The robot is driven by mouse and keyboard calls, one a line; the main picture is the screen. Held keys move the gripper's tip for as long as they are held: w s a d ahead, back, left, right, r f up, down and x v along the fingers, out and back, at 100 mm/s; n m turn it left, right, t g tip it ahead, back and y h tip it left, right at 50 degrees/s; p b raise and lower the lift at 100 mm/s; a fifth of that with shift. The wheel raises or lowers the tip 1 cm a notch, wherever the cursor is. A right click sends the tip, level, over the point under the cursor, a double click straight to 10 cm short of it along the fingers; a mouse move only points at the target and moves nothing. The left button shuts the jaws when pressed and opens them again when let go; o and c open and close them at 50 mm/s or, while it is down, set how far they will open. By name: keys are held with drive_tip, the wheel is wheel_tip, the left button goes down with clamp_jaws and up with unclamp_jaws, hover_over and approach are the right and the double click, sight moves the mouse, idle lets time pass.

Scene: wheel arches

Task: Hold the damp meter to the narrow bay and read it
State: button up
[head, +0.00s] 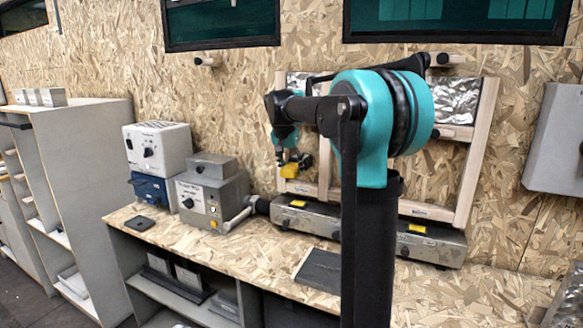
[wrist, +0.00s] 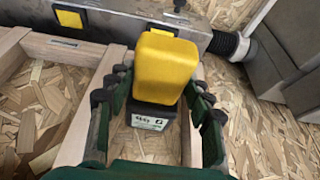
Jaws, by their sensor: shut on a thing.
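The damp meter, yellow with a black end, is between the fingers of my gripper (wrist: 155,92) in the wrist view (wrist: 168,68). A small pale panel with dark marks (wrist: 148,122) shows on its black end; I cannot make out a reading. In the head view the meter (head: 290,170) hangs under my gripper (head: 292,158), in front of the wall frame. The narrow bay (wrist: 148,148), backed with chipboard, lies behind the meter between two pale studs (wrist: 100,115). I cannot tell whether the meter touches the board.
A long grey metal unit (head: 310,220) with yellow labels runs below the frame, with a black hose end beside it. Grey (head: 212,195), white (head: 158,145) and blue (head: 153,188) boxes stand left on the bench (head: 180,235). A dark slab (head: 320,268) lies near its front edge.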

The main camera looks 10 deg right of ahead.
drive_tip(key=shift+w+d, duration=0.1)
idle(0.3)
drive_tip(key=s+a, duration=0.6)
drive_tip(key=s, duration=0.2)
idle(0.4)
idle(0.9)
